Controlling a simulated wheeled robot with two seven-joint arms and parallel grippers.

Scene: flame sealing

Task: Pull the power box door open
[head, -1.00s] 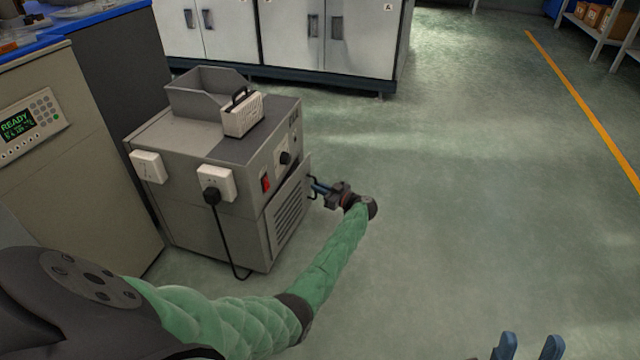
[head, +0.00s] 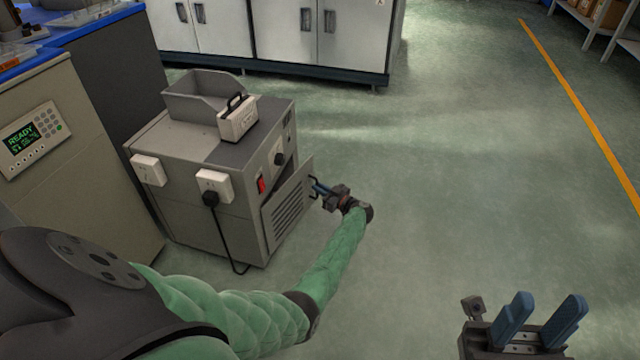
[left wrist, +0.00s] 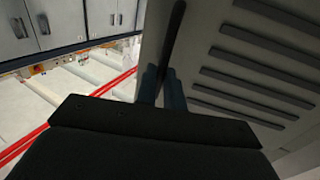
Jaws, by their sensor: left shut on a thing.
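The power box (head: 215,155) is a grey cabinet on the floor left of centre in the head view. Its louvred door (head: 287,208) is on the right-hand face and stands slightly ajar. My left gripper (head: 320,189) is shut on the dark door handle at the door's outer edge. In the left wrist view the blue fingertips (left wrist: 160,84) close around the dark handle bar (left wrist: 172,45), beside the slotted door panel (left wrist: 225,62). My right gripper (head: 538,322) is at the bottom right of the head view, open and empty, far from the box.
A bin (head: 203,97) and a white handled device (head: 238,120) sit on the box. A black plug and cable (head: 211,200) hang at its front. A beige machine (head: 75,175) stands close at left. Grey cabinets (head: 325,35) stand behind. Floor to the right is clear.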

